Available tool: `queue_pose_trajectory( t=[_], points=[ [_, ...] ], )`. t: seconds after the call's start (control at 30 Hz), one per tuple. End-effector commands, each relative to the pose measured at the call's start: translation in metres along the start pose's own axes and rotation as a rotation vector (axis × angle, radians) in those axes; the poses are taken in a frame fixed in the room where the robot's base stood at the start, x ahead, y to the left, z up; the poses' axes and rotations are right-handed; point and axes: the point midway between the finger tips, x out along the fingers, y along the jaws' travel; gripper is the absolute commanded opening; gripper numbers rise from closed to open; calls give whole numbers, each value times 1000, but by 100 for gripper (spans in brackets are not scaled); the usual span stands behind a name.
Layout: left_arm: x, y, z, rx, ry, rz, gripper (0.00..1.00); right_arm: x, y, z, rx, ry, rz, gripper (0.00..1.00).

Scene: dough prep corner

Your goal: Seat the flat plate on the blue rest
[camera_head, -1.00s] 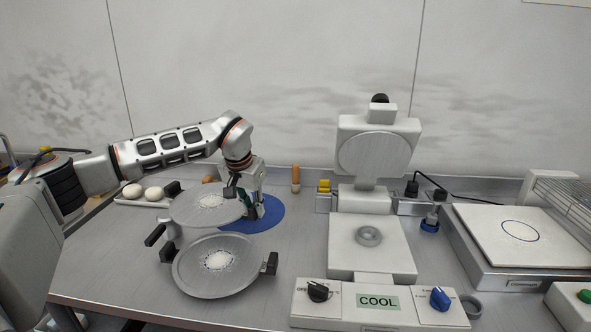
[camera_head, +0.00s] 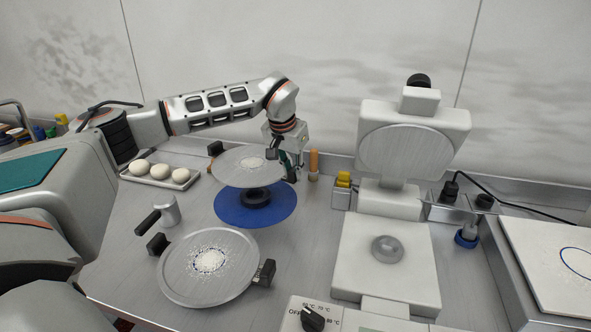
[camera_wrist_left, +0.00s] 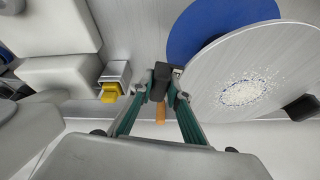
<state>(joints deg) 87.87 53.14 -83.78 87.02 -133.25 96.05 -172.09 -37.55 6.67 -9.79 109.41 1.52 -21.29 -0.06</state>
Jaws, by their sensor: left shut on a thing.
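The flat plate (camera_head: 240,172) is a round grey metal disc with white powder on top and dark handles. My left gripper (camera_head: 284,160) is shut on its right-hand handle; the wrist view shows this handle (camera_wrist_left: 160,82) between the fingers. The plate hangs roughly level above the blue rest (camera_head: 230,211), a round blue disc with a dark hub (camera_head: 256,196). A gap shows between plate and hub. In the wrist view the plate (camera_wrist_left: 275,65) partly hides the blue rest (camera_wrist_left: 205,25). My right gripper is not in view.
A tray of dough balls (camera_head: 188,183) is behind left. A wooden-handled tool (camera_head: 314,165), yellow block (camera_head: 343,180) and white press (camera_head: 385,260) stand right.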

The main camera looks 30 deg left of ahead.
Motion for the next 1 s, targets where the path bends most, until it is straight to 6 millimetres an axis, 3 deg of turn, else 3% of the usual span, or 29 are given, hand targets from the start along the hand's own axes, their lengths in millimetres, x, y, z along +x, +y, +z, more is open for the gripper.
queue_pose_trajectory(
  t=[0.27, 1.0],
  points=[
    [0, 0, -1, 2, 5, -2, 0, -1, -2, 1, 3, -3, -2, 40],
    [55, 2, 18, 2, 3, -2, 0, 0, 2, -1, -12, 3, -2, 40]
  ],
)
